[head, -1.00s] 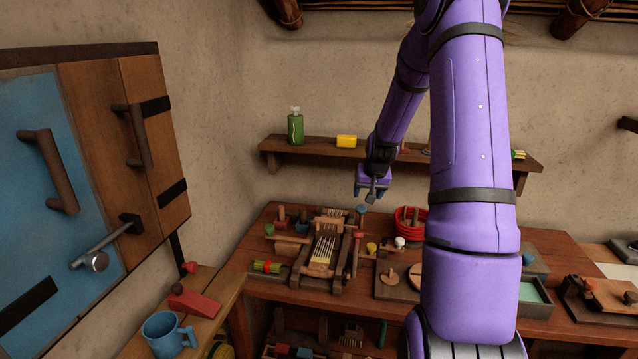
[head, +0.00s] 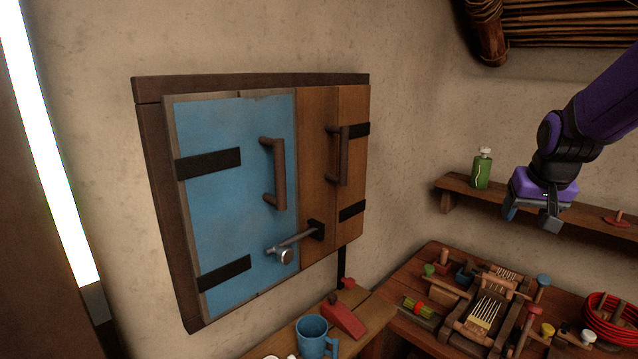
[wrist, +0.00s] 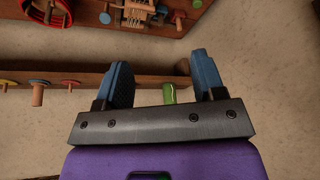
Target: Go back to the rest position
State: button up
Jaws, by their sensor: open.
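My gripper (head: 532,214) is in the upper right of the head view, in front of the wall shelf and above the workbench. Its two blue fingers are apart with nothing held between them. In the wrist view the open fingers (wrist: 162,85) show against the shelf. A green bottle (head: 482,168) stands on the shelf just left of my gripper in the head view. Part of it also shows between the fingers in the wrist view (wrist: 169,94), farther off.
A wall cabinet with a blue door (head: 235,190) is shut at the left. A blue mug (head: 314,335) and a red wedge (head: 344,318) sit on a side table. The workbench (head: 425,262) holds a loom-like frame, several tools and a red coil (head: 603,318). The wall shelf (head: 455,190) runs behind.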

jog(key=s+a+r+n, duration=0.2)
jog(key=s+a+r, duration=0.1)
jog(key=s+a, duration=0.4)
jog(key=s+a+r+n+y, duration=0.1)
jog(key=s+a, duration=0.6)
jog(key=s, duration=0.7)
notch_tip(320, 180, up, 2)
jog(key=shift+a+r+n+t+y, duration=0.15)
jog(key=shift+r+n+t+y, duration=0.15)
jog(key=shift+n, duration=0.2)
